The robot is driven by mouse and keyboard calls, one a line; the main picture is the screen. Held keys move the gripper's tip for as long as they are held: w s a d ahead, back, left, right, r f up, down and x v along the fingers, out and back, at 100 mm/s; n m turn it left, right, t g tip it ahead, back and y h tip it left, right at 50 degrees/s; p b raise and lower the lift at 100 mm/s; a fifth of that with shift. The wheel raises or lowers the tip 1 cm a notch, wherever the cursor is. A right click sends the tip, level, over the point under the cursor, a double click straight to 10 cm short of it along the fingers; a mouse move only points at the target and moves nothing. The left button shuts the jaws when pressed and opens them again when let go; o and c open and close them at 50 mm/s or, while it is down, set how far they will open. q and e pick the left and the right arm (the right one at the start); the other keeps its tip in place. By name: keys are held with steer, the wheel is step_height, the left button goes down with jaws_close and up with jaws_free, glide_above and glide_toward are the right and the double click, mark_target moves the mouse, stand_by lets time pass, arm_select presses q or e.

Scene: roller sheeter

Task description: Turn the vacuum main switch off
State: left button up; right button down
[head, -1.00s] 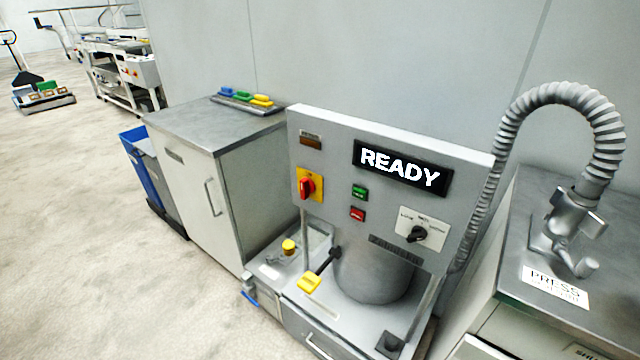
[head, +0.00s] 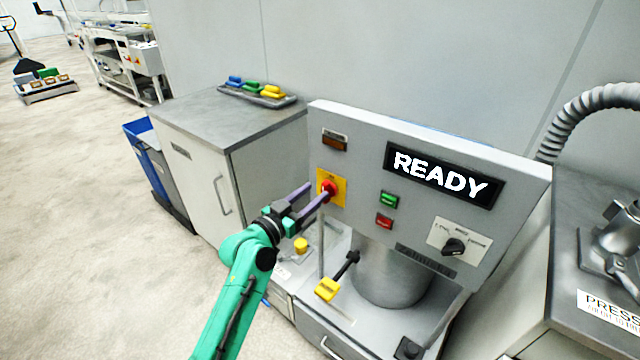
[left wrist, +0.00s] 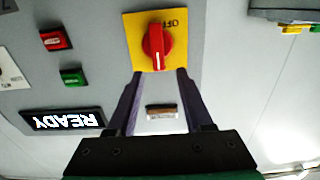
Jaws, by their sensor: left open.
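The vacuum main switch is a red rotary knob (head: 329,187) on a yellow plate (head: 338,197) at the left of the grey control panel. In the left wrist view the knob (left wrist: 154,47) shows upside down, its grip in line with the plate's long side and an OFF mark at one side. My left gripper (head: 318,192) is open, its two fingers pointing at the knob. In the left wrist view the fingertips (left wrist: 160,72) lie on either side of the knob's near end; whether they touch it I cannot tell. My right gripper is out of view.
The panel's display (head: 443,175) reads READY. Green (head: 389,200) and red (head: 384,222) buttons and a black selector (head: 455,246) sit to the right. A cabinet (head: 190,175) stands at left; the floor there is open.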

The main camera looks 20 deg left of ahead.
mark_target(323, 186)
arm_select(q)
steer(key=x, duration=0.3)
steer(key=shift+w+d, duration=0.1)
steer(key=c, duration=0.3)
jaws_close()
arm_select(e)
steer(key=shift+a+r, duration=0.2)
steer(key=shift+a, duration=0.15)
